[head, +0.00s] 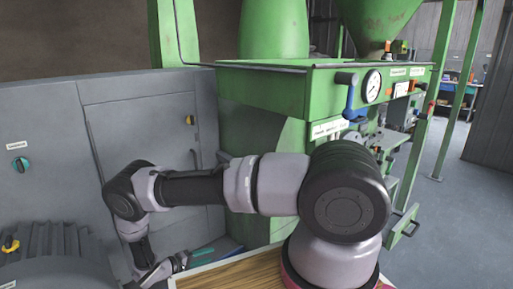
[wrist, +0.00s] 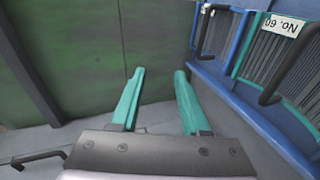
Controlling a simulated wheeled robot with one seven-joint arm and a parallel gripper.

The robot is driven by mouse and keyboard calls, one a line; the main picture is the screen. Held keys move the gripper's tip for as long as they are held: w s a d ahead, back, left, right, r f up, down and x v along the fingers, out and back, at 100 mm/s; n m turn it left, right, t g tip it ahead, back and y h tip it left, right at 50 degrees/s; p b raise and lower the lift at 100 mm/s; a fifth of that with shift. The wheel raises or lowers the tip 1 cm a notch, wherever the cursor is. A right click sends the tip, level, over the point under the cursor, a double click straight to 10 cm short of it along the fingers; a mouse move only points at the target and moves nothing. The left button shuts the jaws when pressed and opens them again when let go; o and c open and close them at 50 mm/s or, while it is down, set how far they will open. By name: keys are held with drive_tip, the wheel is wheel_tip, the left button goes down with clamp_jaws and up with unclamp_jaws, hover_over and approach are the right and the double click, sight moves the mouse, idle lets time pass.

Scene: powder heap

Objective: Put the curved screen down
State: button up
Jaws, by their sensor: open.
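My gripper (wrist: 156,82) is open, its two teal fingers apart with nothing between them. In the head view my gripper (head: 196,255) is low, in front of the grey cabinet and beside the green machine. At the upper right of the wrist view is a curved screen (wrist: 266,62) with dark ribs, a teal edge and a "No. 60" label. It lies against a blue frame (wrist: 238,92), to the right of my fingers and apart from them. Black handles show on these parts. In the head view only a small blue piece shows beside my gripper; the screen cannot be made out.
The green machine (head: 262,88) with its gauge stands close on the right. The grey cabinet (head: 150,130) is behind my arm. A motor (head: 55,258) is at lower left. A wooden top (head: 235,274) is at the bottom. Open floor (head: 455,210) lies at right.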

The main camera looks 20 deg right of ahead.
drive_tip(key=w+r+m+g+y, duration=0.2)
drive_tip(key=w+r, duration=0.1)
drive_tip(key=r, duration=0.8)
drive_tip(key=w+r+m+g+y, duration=0.1)
drive_tip(key=w+r+m+g, duration=0.15)
drive_tip(key=r, duration=0.75)
drive_tip(key=s+d+r+m+g+y, duration=0.1)
drive_tip(key=d+r+y, duration=0.15)
drive_tip(key=r, duration=0.75)
drive_tip(key=s+d+r+y, duration=0.1)
drive_tip(key=d+r+y, duration=0.15)
drive_tip(key=r, duration=0.75)
drive_tip(key=s+d+r+m+t+y, duration=0.1)
drive_tip(key=s+d+r+y, duration=0.2)
drive_tip(key=r, duration=0.6)
drive_tip(key=s+d+r+t+y, duration=0.1)
drive_tip(key=s+d+r+y, duration=0.1)
drive_tip(key=s+r, duration=0.5)
drive_tip(key=s+d+r+t+y, duration=0.2)
drive_tip(key=s+r+t, duration=0.4)
drive_tip(key=s+r, duration=0.4)
drive_tip(key=shift+s+d+m, duration=0.4)
drive_tip(key=shift+s+m, duration=0.05)
drive_tip(key=shift+s, duration=1.6)
